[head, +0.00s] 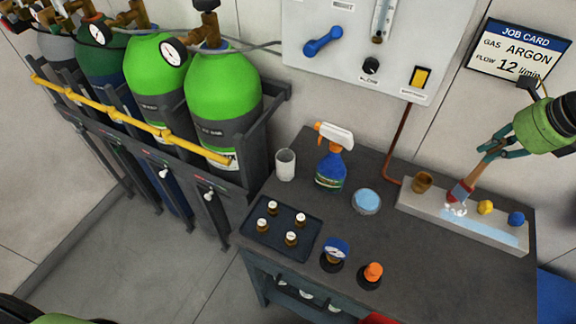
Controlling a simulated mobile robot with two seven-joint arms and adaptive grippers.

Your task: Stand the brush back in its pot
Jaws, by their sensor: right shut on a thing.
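My right gripper (484,152) comes in from the right and is shut on the handle of the brush (461,191). The brush is tilted, with its red lower part and head down at the pale strip (416,208) at the bench's right rear. White foam shows around its head, and a light blue wet-looking streak lies to the right. A small brown pot (422,182) stands on the strip's left end, left of the brush and apart from it. The inside of the pot is hard to make out. My left gripper is not in view.
Yellow (485,207) and blue (516,219) balls sit right of the brush. A light blue-topped tin (366,201), spray bottle (330,165), white cup (285,164) and dark tray (282,228) stand left.

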